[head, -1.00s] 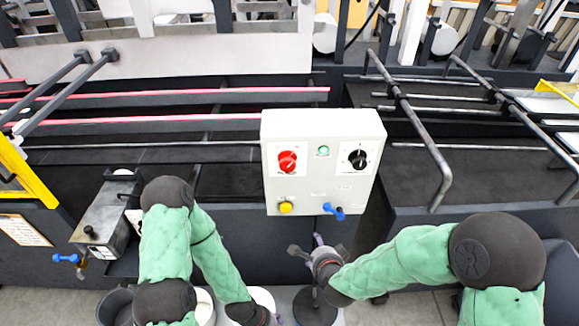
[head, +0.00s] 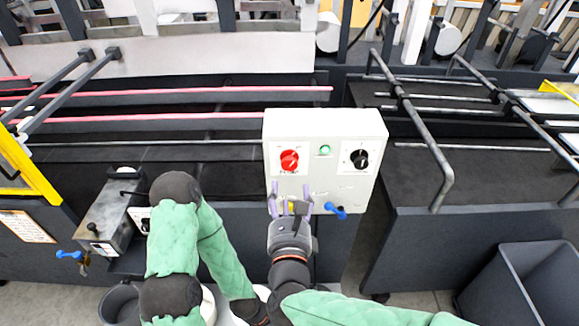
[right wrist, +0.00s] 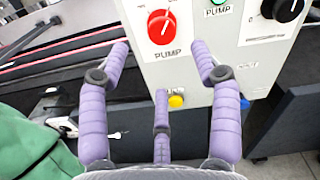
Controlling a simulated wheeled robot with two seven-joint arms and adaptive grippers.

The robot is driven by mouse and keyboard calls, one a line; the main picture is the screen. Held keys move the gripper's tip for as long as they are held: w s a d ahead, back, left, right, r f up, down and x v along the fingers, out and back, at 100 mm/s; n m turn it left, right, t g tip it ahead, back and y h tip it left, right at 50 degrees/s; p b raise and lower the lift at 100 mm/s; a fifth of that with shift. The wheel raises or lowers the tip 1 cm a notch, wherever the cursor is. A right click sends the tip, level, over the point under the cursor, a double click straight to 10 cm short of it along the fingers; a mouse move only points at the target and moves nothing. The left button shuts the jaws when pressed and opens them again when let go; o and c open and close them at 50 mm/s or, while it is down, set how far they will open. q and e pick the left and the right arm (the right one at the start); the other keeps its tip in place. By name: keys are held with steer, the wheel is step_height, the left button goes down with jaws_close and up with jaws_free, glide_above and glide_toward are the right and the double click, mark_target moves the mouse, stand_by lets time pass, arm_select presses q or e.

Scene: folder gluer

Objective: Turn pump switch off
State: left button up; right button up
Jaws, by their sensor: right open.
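The control box (head: 325,180) is a white panel on the machine's front. My right gripper (head: 290,196) is open and empty before the box's lower left, below the red knob. Its purple fingers (right wrist: 163,58) spread to either side of the red knob in the wrist view. My left gripper is not visible; only my left arm shows.
A grey metal box (head: 110,212) with a blue valve stands at the left. Horizontal rails (head: 430,150) lie over the dark table at the right. A grey bin (head: 525,285) stands at the lower right. Buckets (head: 120,303) stand on the floor at the lower left.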

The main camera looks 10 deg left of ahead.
mark_target(289, 164)
steer(key=w, duration=0.3)
steer(key=w+a, duration=0.1)
steer(key=w, duration=0.2)
steer(key=w+a+b, duration=0.1)
steer(key=w, duration=0.2)
steer(key=shift+w+f, duration=0.1)
steer(key=shift+w, duration=0.25)
steer(key=c, duration=1.1)
